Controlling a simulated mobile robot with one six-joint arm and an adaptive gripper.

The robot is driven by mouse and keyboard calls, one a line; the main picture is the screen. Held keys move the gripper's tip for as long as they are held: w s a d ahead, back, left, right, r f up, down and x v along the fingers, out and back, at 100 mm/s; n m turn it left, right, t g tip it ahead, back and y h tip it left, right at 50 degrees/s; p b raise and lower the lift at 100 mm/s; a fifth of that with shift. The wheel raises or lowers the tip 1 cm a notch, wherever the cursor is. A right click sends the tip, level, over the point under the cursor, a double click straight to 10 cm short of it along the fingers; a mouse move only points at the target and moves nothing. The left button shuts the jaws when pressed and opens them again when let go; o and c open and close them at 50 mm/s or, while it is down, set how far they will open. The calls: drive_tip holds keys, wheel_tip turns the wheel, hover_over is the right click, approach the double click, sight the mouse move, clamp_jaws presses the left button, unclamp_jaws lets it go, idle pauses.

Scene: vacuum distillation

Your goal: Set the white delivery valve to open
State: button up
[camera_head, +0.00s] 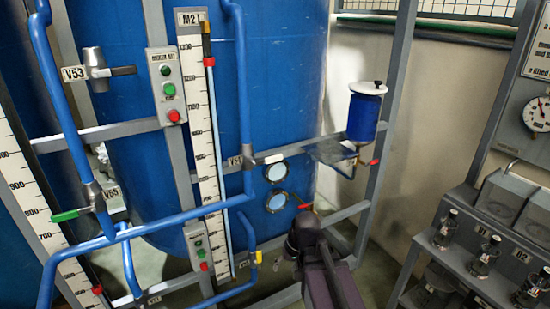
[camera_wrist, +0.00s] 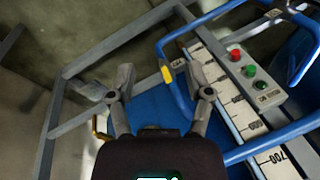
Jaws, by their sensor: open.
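A valve with a white handle (camera_head: 273,158) sits beside the V51 label on a blue vertical pipe, right of the tall white scale in the head view. Its handle points right, roughly across the pipe. I cannot identify this handle surely in the wrist view. My gripper (camera_wrist: 158,73) is open and empty in the wrist view, with its fingers spread. In the head view my dark arm is low at the centre, below and right of the white handle; its fingertips are not clear there.
A yellow handle (camera_wrist: 167,74) shows between my fingers in the wrist view, apparently beyond them. A button box (camera_wrist: 249,75) and grey frame bars (camera_wrist: 110,48) are near. A blue vessel (camera_head: 363,118) with a red handle stands right of the V51 valve.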

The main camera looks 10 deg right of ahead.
drive_tip(key=w+r+m+t+y+p, duration=0.1)
drive_tip(key=w+r+m+t+y, duration=0.1)
drive_tip(key=w+r+y, duration=0.25)
drive_tip(key=m+t+y+p, duration=0.4)
drive_tip(key=m+t, duration=0.3)
drive_tip(key=t, duration=0.3)
approach(276, 159)
drive_tip(key=v, duration=0.3)
drive_tip(key=shift+s+f, duration=0.1)
drive_tip(key=shift+f, duration=0.25)
drive_tip(key=shift+a, duration=0.1)
drive_tip(key=x, duration=1.3)
drive_tip(key=shift+w+a+r, duration=0.15)
drive_tip(key=shift+w+r, duration=0.15)
drive_tip(key=shift+c, duration=0.2)
clamp_jaws()
